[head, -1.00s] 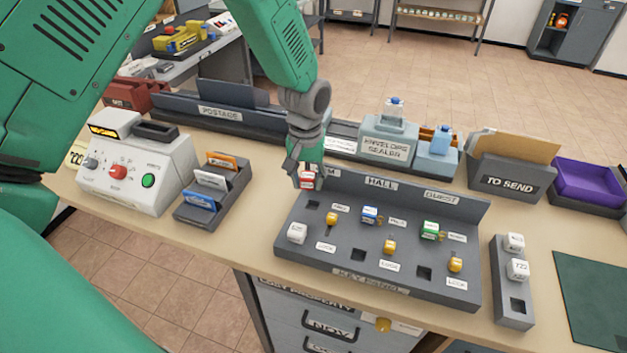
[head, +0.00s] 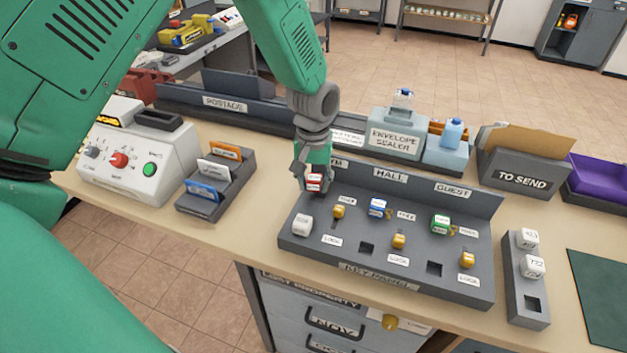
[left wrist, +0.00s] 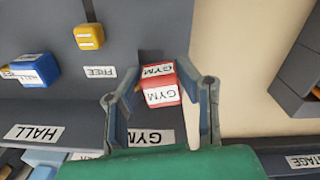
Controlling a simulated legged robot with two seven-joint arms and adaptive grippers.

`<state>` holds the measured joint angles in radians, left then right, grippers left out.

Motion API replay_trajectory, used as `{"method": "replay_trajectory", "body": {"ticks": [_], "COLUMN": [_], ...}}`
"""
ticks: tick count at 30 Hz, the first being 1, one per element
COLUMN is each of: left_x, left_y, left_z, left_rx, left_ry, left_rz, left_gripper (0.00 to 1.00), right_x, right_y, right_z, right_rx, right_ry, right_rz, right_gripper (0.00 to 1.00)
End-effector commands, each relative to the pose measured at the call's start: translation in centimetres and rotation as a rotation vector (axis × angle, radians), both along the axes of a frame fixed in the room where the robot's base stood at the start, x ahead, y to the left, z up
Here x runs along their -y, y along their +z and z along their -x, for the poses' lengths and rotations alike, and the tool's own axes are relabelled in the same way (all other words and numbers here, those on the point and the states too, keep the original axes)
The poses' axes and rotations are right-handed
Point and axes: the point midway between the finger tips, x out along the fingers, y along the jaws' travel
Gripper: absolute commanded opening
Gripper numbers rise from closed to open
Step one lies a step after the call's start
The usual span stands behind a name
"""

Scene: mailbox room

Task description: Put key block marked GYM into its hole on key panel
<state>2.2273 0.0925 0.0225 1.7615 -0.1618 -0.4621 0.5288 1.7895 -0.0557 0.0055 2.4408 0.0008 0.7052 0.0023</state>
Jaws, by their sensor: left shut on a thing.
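My left gripper (head: 313,182) is shut on a red key block (head: 314,184) with white GYM labels. In the left wrist view the gripper (left wrist: 160,98) has one finger on each side of the GYM block (left wrist: 161,95). The grey key panel (head: 350,262) stands on the table. The block is at its back left hole, by the GYM sign (left wrist: 150,137). A dark edge of that hole (left wrist: 150,55) shows beside the block. I cannot tell whether the block's lower end is inside it. My right gripper is not in view.
The panel holds a blue block (head: 378,207), a green block (head: 440,223), a white block (head: 302,225) and yellow knobs. Two front holes are empty. A rack (head: 517,290) with white blocks stands right. A card holder (head: 228,190) and white machine (head: 140,165) stand left.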

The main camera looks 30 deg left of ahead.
Motion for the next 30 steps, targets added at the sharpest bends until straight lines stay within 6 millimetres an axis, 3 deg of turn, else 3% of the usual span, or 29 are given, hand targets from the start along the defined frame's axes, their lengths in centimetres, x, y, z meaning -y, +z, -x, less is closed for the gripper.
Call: {"method": "replay_trajectory", "body": {"ticks": [6, 22, 26, 30], "left_x": [1.0, -1.0, -1.2, -1.3], "left_y": [0.2, -1.5, -2.0, -2.2], "left_z": [0.0, 0.1, 0.1, 0.2], "left_rx": [0.001, -0.002, -0.002, -0.005], "left_ry": [-0.002, 0.000, 0.000, -0.001], "left_rz": [-0.006, 0.003, -0.002, -0.005], "left_gripper": [0.07, 0.07, 0.00, 0.00], "right_x": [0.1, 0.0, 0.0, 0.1], "right_y": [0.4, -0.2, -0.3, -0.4], "right_z": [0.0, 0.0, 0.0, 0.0], "right_rx": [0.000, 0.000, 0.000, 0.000], "right_ry": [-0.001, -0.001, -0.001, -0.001], "right_rz": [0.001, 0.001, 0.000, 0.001], "right_gripper": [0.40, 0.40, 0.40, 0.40]}}
